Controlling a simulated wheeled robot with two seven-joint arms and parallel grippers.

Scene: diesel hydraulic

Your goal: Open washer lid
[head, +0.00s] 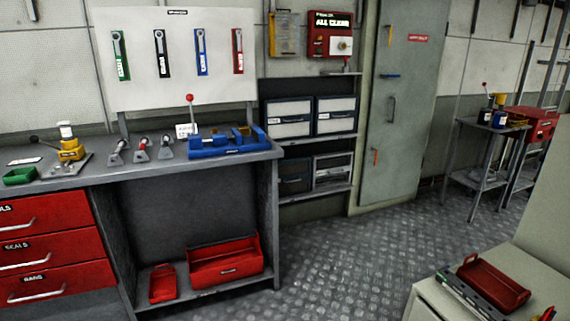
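No thing in the head view can be clearly identified as the washer or its lid. A red box (532,122) stands at the far right by a small metal stand; whether it has a lid, I cannot tell. At the bottom right is a pale cabinet (433,301) with a raised slanted panel (545,205) behind it, cut off by the picture edge. Neither of my grippers shows in the head view.
Red drawers (45,250) are beneath. A tall grey door (398,110) is shut. Patterned metal floor (370,245) is clear in the middle.

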